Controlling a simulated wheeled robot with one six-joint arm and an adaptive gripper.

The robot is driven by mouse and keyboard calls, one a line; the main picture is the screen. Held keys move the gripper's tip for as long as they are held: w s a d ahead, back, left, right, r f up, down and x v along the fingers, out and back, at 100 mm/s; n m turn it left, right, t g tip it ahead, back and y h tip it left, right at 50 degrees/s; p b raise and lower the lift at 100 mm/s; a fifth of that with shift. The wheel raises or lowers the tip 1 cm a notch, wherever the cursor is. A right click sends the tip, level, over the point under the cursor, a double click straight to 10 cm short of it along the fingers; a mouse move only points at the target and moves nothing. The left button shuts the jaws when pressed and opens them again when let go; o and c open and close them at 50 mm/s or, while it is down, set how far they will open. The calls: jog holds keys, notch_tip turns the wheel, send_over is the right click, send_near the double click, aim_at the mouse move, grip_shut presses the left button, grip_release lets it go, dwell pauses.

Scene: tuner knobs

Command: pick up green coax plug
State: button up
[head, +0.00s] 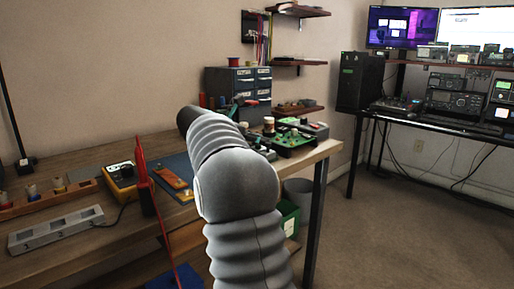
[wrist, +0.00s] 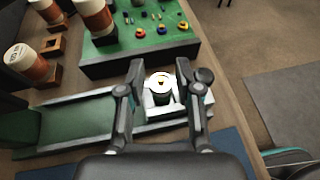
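In the wrist view, a round piece, seen from above with a pale ring top, a small brown centre and a dark greenish side (wrist: 161,88), looks like the green coax plug. It stands at a white block (wrist: 180,107) on the right end of a long green tray (wrist: 75,125). My gripper (wrist: 161,78) is open, with one finger on each side of the piece. I cannot tell whether either finger touches it. In the head view my own arm hides the gripper and the plug.
A green board (wrist: 140,50) with small coloured parts lies just beyond the tray. Several brown and white cylinders (wrist: 95,17) stand at upper left. The wooden bench (head: 80,230) ends at the right, with open floor beyond. A red-handled tool (head: 142,165) stands left of my arm.

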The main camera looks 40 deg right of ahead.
grip_shut()
jog(key=shift+r, duration=0.15)
